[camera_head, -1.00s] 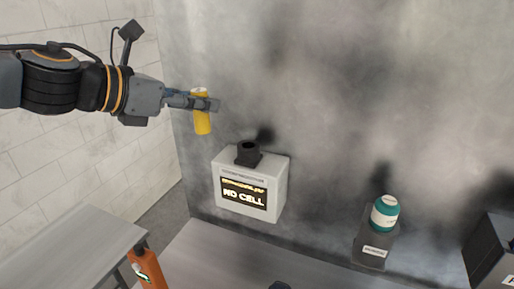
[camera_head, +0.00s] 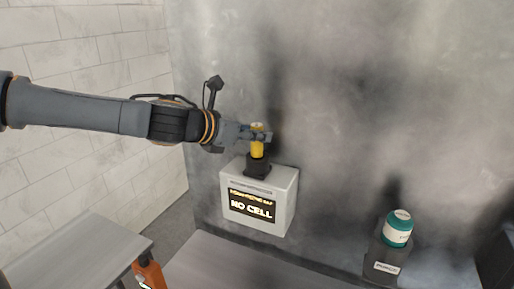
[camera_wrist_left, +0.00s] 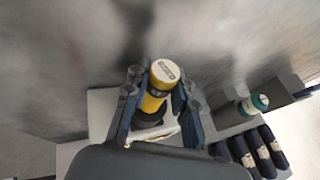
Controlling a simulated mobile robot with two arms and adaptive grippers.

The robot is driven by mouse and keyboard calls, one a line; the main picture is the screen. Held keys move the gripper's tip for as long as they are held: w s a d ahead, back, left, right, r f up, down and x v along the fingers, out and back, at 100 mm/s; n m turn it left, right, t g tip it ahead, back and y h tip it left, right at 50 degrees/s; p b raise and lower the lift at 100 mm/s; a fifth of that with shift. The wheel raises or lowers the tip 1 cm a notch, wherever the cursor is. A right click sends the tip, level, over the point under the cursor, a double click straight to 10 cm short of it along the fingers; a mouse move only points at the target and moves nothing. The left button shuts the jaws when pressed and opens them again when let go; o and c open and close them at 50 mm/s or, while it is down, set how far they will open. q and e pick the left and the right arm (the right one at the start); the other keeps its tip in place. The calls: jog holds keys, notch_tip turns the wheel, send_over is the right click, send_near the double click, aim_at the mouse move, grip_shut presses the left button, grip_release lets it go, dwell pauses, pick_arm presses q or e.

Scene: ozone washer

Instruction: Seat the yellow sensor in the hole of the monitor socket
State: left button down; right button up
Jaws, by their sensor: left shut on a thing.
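The yellow sensor (camera_head: 257,146) stands upright between the fingers of my left gripper (camera_head: 259,138), which is shut on it. In the left wrist view the sensor (camera_wrist_left: 157,90) shows its pale, printed top between the two fingers (camera_wrist_left: 157,95). The black monitor socket (camera_head: 257,167) sits on top of the white monitor box (camera_head: 287,203), whose screen reads "NO CELL". The sensor's lower end meets the socket's top in the head view. I cannot tell how deep it sits, as the fingers and rim hide the hole. My right gripper is not in view.
A teal and white canister (camera_head: 398,228) stands on a grey block (camera_head: 384,262) at the right. In the left wrist view several dark cylinders (camera_wrist_left: 250,152) lie near it. An orange object (camera_head: 150,274) is by the grey table (camera_head: 75,256) at lower left.

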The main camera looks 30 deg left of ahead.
aim_at(252, 147)
pick_arm(q)
jog(key=shift+w+f, duration=0.15)
jog(key=shift+f, duration=0.1)
notch_tip(252, 147, down, 2)
jog(key=shift+d+f+b, duration=0.15)
jog(key=shift+b, duration=0.15)
jog(key=shift+f, duration=0.4)
